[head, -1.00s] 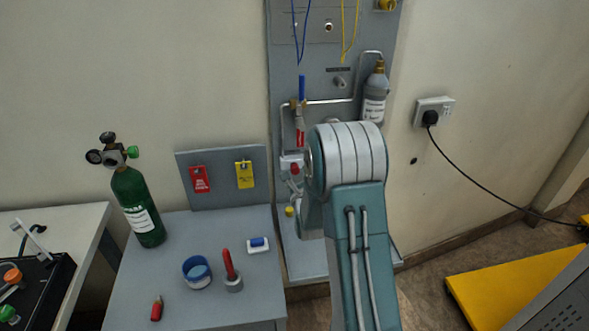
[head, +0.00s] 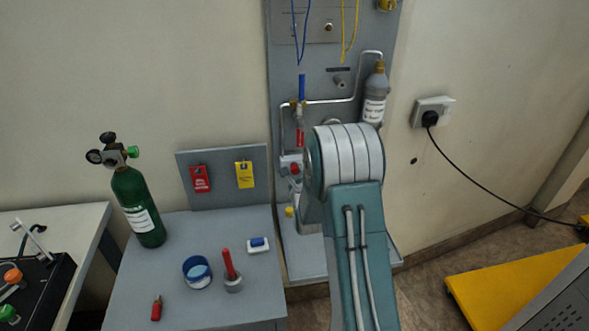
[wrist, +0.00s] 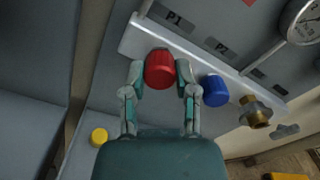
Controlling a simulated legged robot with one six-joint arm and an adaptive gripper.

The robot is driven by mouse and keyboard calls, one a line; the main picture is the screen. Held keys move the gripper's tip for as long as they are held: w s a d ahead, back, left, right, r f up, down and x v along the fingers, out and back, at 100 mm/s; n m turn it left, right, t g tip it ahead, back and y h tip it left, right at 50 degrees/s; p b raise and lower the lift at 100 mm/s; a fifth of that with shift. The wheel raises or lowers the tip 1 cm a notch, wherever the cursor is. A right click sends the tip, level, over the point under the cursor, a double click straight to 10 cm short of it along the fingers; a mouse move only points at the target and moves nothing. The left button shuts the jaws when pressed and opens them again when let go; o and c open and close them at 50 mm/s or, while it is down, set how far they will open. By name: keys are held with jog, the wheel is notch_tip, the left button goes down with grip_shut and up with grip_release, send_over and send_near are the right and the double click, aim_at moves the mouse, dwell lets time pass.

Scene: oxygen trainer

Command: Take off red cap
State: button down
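The red cap (wrist: 160,70) is on the light rail under the P1 label in the wrist view. My gripper (wrist: 161,76) has one finger on each side of it. Both fingertips appear to touch the cap's sides, so the gripper looks shut on it. The cap is still at the rail. A blue cap (wrist: 214,91) is on the same rail to the right, under the P2 label. In the head view, my arm hides the gripper and much of this part of the panel.
A brass fitting (wrist: 256,112) and a gauge (wrist: 304,22) are to the right. A yellow cap (wrist: 99,137) is low on the left. A grey bench (head: 210,303) with a green cylinder (head: 138,208) and small items stands left of the panel (head: 281,97).

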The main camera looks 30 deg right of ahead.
aim_at(296, 172)
jog(key=n, duration=0.3)
dwell(0.5)
jog(key=shift+n, duration=1)
jog(key=shift+a, duration=0.1)
jog(key=shift+s, duration=0.1)
jog(key=shift+s, duration=0.3)
jog(key=shift+s+a, duration=0.35)
jog(key=shift+s, duration=0.3)
jog(key=shift+v, duration=0.9)
